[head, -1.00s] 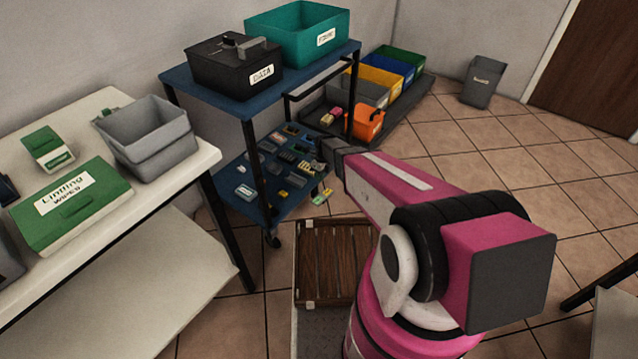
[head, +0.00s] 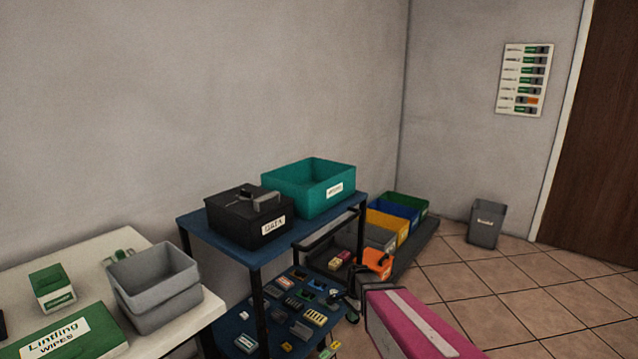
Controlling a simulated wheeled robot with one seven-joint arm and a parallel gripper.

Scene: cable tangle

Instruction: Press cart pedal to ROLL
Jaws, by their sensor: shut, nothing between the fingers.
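The cart has a blue top shelf (head: 190,226), black posts and a blue lower shelf. Its push handle (head: 322,230) is a black bar on the right side. A black box labelled DATA (head: 235,228) and a teal bin (head: 300,200) stand on top. Several small connector-like pieces (head: 300,328) lie on the lower shelf. I cannot make out the pedal or any ROLL marking; the cart's feet are below the picture. My pink arm comes in from the bottom. My dark gripper (head: 350,294) is small at its far end, shut and empty, by the cart's right side; I cannot tell whether it touches.
A white table (head: 110,247) at left holds stacked grey bins (head: 155,295) and a green wipes box (head: 75,345). A grey waste bin (head: 486,225) stands by the door. Tiled floor (head: 500,285) is clear at right.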

